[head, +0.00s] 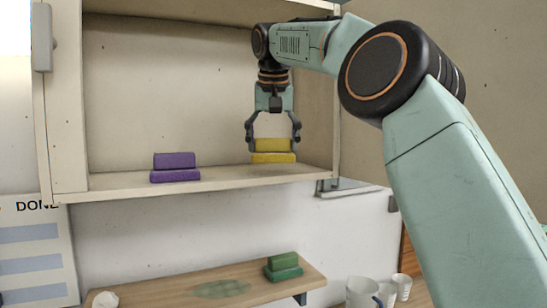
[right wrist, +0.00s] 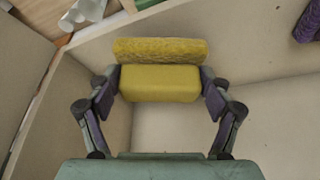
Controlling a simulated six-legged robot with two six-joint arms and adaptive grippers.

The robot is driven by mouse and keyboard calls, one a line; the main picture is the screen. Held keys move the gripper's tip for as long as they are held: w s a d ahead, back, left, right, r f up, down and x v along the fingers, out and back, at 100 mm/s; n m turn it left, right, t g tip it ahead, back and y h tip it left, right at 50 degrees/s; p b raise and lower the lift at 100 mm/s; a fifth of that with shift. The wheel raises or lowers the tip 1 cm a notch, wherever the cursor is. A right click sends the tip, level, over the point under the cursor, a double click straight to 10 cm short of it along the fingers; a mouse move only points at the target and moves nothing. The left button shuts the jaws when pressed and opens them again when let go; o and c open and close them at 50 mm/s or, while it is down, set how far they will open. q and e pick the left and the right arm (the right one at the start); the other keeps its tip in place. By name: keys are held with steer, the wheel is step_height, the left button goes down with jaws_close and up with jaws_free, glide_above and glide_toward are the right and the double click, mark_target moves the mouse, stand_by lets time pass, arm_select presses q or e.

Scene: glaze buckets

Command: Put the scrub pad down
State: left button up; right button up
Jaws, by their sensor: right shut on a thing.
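A yellow scrub pad (head: 272,157) is at the right end of the cabinet shelf (head: 215,178), low over or on the shelf board. It has a thicker yellow upper block and a rougher lower layer. My right gripper (head: 272,147) reaches down from above, one finger on each side of the pad, shut on it. In the right wrist view the yellow pad (right wrist: 160,82) lies between the two fingers (right wrist: 160,92). Whether its underside touches the shelf is hard to tell. My left gripper is not in view.
A purple pad (head: 175,167) sits further left on the same shelf. Below, a wooden board (head: 150,294) carries a green pad (head: 283,266) and a dark green patch. White cups (head: 363,292) stand at the lower right. The shelf between the purple and yellow pads is clear.

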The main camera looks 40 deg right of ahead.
mark_target(271, 152)
steer(key=shift+a+x, duration=0.2)
steer(key=shift+x, duration=1.05)
steer(key=shift+w+f, duration=0.15)
steer(key=shift+w, duration=0.05)
steer(key=shift+s+d, duration=0.1)
steer(key=shift+s, duration=0.2)
steer(key=shift+s+f, duration=0.1)
steer(key=shift+s, duration=0.1)
steer(key=o, duration=0.7)
steer(key=shift+w, duration=0.1)
steer(key=shift+o, duration=1.4)
steer(key=shift+w+f, duration=0.15)
steer(key=shift+w, duration=0.2)
steer(key=shift+s, duration=0.3)
steer(key=shift+s+r, duration=0.1)
steer(key=shift+r, duration=0.3)
steer(key=p+v, duration=0.3)
steer(key=v, duration=0.8)
steer(key=shift+w+r, duration=0.3)
steer(key=shift+r, duration=0.1)
